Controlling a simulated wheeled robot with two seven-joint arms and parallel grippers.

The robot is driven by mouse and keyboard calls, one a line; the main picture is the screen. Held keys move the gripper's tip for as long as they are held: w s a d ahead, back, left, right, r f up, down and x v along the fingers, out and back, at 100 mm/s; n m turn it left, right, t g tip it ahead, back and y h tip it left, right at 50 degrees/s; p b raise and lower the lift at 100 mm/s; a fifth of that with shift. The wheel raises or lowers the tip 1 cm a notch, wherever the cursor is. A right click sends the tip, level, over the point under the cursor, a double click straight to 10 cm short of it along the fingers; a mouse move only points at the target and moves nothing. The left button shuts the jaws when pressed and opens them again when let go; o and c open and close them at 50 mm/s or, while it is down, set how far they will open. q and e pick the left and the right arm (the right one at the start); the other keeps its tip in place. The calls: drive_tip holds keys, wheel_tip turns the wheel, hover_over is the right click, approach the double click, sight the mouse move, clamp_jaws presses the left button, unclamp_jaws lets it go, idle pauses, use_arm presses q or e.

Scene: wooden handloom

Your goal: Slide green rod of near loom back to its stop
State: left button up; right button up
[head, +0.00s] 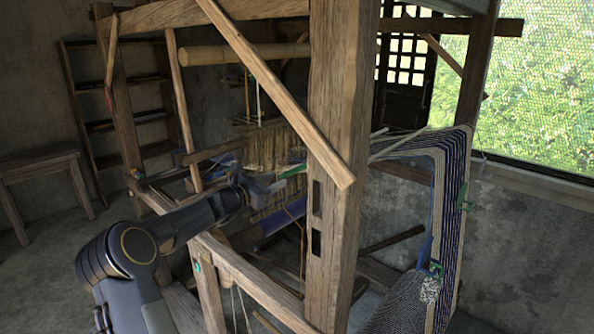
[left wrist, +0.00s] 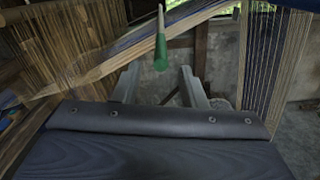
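The green rod (head: 292,171) shows as a short green length beside the near loom's upright post in the head view. In the left wrist view its green end (left wrist: 160,54) points toward me, with a thin pale part running up behind it. My left gripper (head: 268,185) is at the loom, close to the green end. In the left wrist view my left gripper (left wrist: 160,72) has its two fingers spread wide, with the green end between and slightly above the tips. It does not appear to touch either finger. The rod's stop cannot be made out. My right gripper is not in view.
A thick loom post (head: 338,250) and a slanting wooden bar (head: 275,90) stand just right of my gripper. A lower rail (head: 245,275) runs below my arm. Hanging warp threads (left wrist: 60,50) are at the left in the wrist view. A striped cloth (head: 450,180) hangs at right.

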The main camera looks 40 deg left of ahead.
sight(287, 173)
use_arm(q)
drive_tip(key=w+p, duration=0.1)
drive_tip(key=w, duration=0.1)
drive_tip(key=w+p, duration=0.1)
drive_tip(key=w, duration=0.3)
drive_tip(key=shift+w+d+r+p, duration=0.1)
drive_tip(key=shift+d+r+p, duration=0.1)
drive_tip(key=shift+d+p, duration=0.15)
drive_tip(key=shift+w+f, duration=0.1)
drive_tip(key=shift+w, duration=0.35)
clamp_jaws()
